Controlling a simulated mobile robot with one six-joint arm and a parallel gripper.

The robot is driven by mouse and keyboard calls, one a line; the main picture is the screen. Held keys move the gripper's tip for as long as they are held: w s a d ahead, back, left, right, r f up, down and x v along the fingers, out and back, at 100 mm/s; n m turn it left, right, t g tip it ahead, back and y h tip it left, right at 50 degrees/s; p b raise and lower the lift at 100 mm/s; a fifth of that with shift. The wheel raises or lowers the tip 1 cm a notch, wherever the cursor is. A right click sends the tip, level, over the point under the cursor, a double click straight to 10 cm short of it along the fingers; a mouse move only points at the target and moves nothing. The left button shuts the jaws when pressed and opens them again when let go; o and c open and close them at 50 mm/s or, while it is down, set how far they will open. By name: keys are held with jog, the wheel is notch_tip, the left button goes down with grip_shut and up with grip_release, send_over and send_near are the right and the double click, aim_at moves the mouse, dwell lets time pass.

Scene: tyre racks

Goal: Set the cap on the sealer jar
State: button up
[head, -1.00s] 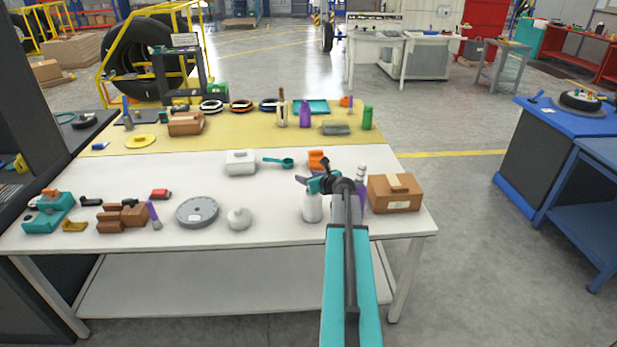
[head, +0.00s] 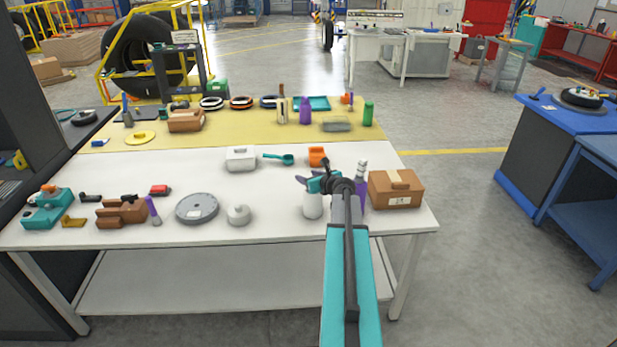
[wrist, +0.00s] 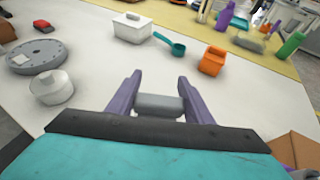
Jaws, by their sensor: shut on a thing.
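My gripper (wrist: 155,95) has its purple fingers shut on a small grey cylindrical piece, which looks like the cap (wrist: 159,105). The cap lies sideways between the fingertips. In the head view my gripper (head: 306,182) is above the table's right part, and the cap cannot be made out there. A squat round white jar (head: 238,215), which looks like the sealer jar, stands to the left of my gripper, apart from it. It also shows at the left of the wrist view (wrist: 52,87). Its top is too small to read clearly.
A cardboard box (head: 395,190) is to the right. A grey disc (head: 197,209) lies left of the jar. A white box (head: 240,158), teal scoop (head: 283,159) and orange item (head: 317,156) are behind.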

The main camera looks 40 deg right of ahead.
jog(key=shift+f, duration=0.3)
dwell(0.6)
jog(key=o, duration=1.1)
jog(key=shift+o, duration=0.5)
jog(key=o, duration=0.5)
jog(key=shift+s, duration=0.1)
jog(key=shift+p+v, duration=0.95)
jog(key=shift+v, duration=3.95)
jog(key=shift+s+a+r, duration=0.1)
